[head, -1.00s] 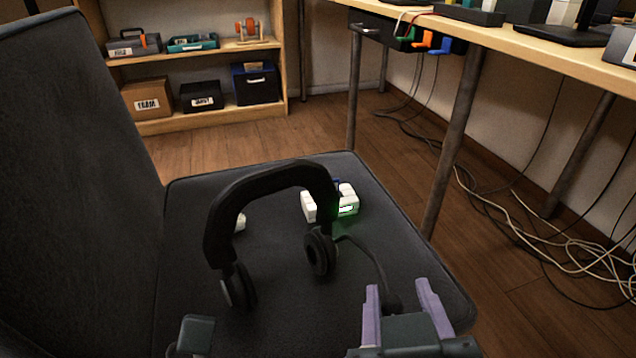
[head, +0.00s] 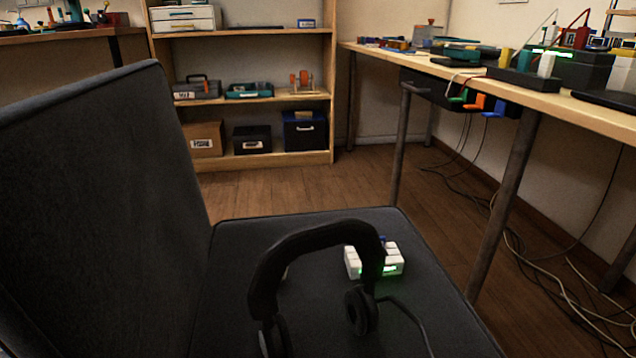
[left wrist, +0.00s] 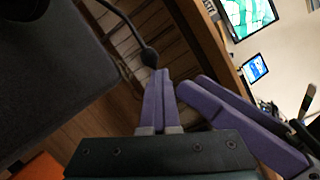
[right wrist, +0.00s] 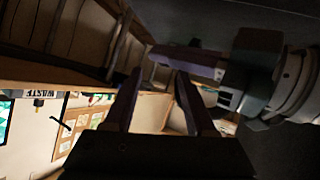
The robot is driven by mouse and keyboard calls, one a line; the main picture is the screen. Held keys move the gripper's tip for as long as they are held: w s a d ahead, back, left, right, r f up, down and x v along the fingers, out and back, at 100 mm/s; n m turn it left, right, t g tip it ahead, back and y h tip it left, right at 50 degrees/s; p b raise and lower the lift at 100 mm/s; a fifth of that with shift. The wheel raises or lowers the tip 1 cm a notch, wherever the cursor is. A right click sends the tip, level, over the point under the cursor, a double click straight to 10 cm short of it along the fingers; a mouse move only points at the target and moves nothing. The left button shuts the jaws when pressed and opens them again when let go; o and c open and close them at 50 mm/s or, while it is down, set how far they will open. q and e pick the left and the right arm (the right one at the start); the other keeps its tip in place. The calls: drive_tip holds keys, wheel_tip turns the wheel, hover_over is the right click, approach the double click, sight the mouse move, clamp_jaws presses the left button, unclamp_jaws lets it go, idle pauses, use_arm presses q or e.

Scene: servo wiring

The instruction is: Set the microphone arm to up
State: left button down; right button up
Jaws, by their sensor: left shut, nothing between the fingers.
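A black headset (head: 318,240) stands on the seat of a dark chair. Its thin microphone arm (head: 408,318) runs from the right ear cup down and right, out of the head view. In the left wrist view the microphone arm (left wrist: 127,25) ends in a dark rounded tip (left wrist: 150,57). My left gripper (left wrist: 160,72) is shut and empty, its fingertips close to that tip; I cannot tell whether they touch. My right gripper (right wrist: 158,74) is open and empty, with the left gripper's purple fingers just beyond its fingertips. Neither gripper shows in the head view.
The chair backrest (head: 90,210) rises at the left. A white block device with a green light (head: 372,262) sits on the seat behind the headset. A workbench (head: 560,105) with metal legs and hanging cables stands at the right, shelves (head: 325,90) at the back.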

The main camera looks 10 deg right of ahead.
drive_tip(key=s+d+f+m+g, duration=0.15)
drive_tip(key=d+f+g, duration=0.3)
drive_tip(key=d, duration=0.55)
use_arm(q)
drive_tip(key=w+a+r+n+p, duration=0.2)
drive_tip(key=w+r+n+p, duration=0.2)
drive_tip(key=r, duration=0.5)
drive_tip(key=shift+w+n, duration=1)
drive_tip(key=shift+w, duration=0.4)
use_arm(e)
drive_tip(key=s+a+r+n+g+y, duration=0.2)
drive_tip(key=s+r+n+g+y, duration=0.1)
drive_tip(key=r+n+y, duration=0.2)
drive_tip(key=shift+s+y, duration=0.3)
drive_tip(key=shift+s, duration=0.1)
use_arm(q)
drive_tip(key=shift+a, duration=0.1)
